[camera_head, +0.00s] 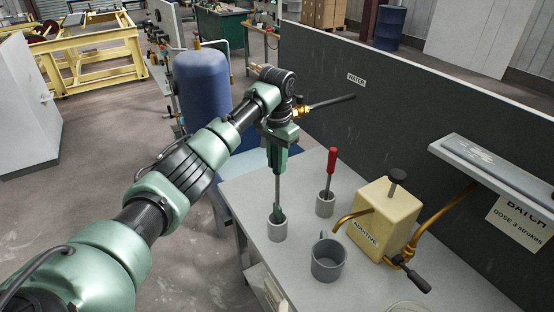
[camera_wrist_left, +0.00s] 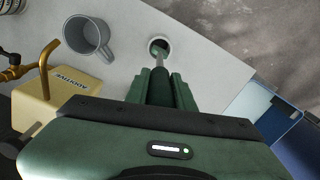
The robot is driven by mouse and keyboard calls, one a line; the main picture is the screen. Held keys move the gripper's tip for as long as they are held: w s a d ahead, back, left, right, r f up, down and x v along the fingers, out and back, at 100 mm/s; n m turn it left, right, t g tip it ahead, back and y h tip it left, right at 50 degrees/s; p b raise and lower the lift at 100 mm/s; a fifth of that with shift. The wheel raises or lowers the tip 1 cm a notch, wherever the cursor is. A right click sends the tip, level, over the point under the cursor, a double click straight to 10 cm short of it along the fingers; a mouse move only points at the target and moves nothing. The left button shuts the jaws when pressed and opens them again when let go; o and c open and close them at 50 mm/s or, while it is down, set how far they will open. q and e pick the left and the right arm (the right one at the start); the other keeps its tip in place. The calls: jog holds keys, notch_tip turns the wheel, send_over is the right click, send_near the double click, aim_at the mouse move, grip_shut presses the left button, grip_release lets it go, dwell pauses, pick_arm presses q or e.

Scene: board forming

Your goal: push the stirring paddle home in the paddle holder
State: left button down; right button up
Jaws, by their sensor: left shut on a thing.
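My left gripper (camera_head: 279,150) is above the bench, pointing down, and shut on the stirring paddle (camera_head: 278,185). The paddle's grey shaft runs down from the jaws, nearly upright. Its green lower end is at the mouth of the grey round paddle holder (camera_head: 277,231), partly inside it. In the left wrist view, the gripper's green fingers (camera_wrist_left: 162,92) close around the paddle's dark handle, and the paddle's end (camera_wrist_left: 159,53) shows in the opening of the holder (camera_wrist_left: 152,42). How deep it sits is hidden. My right gripper is not in view.
A red-handled tool (camera_head: 331,162) stands in a second grey holder (camera_head: 325,205) close behind. A grey mug (camera_head: 328,262) and a yellow additive box (camera_head: 382,222) with a brass spout stand to the right. A dark panel (camera_head: 400,115) backs the bench (camera_head: 262,188).

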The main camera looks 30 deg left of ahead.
pick_arm(q)
jog(key=shift+f, duration=1.9)
jog(key=shift+f+b, duration=0.7)
jog(key=shift+f, duration=1.8)
jog(key=c, duration=1.1)
grip_release()
notch_tip(320, 180, up, 8)
jog(key=b, duration=0.3)
jog(key=shift+f, duration=0.1)
